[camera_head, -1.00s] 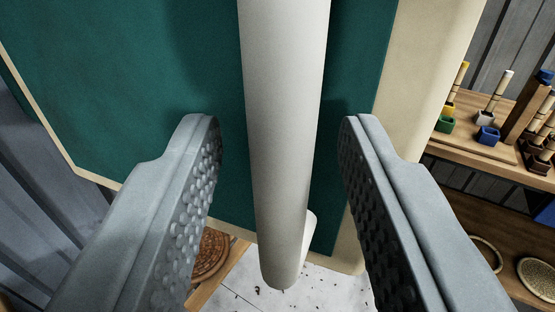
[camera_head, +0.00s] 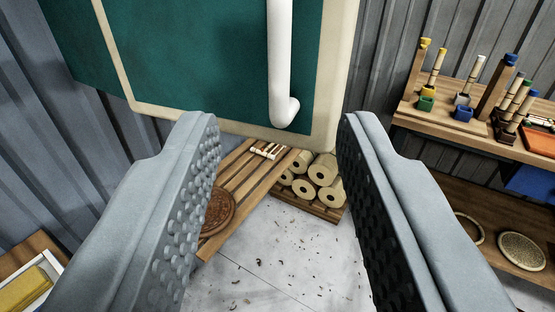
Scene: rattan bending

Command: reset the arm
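My gripper (camera_head: 278,205) is open, its two grey studded fingers wide apart with nothing between them. Beyond and above the fingertips is a white vertical bar handle (camera_head: 281,60) on a green panel door (camera_head: 205,50) with a cream frame. The handle's lower end bends back to the door. The gripper is apart from the handle. The handle's top is out of view.
At right, a wooden shelf (camera_head: 425,112) holds several small coloured blocks with upright sticks; a lower shelf holds a round woven tray (camera_head: 522,251). Rolls (camera_head: 322,168) and a brown woven disc (camera_head: 219,209) lie on slatted wood below. Pale floor (camera_head: 280,265) is littered with debris.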

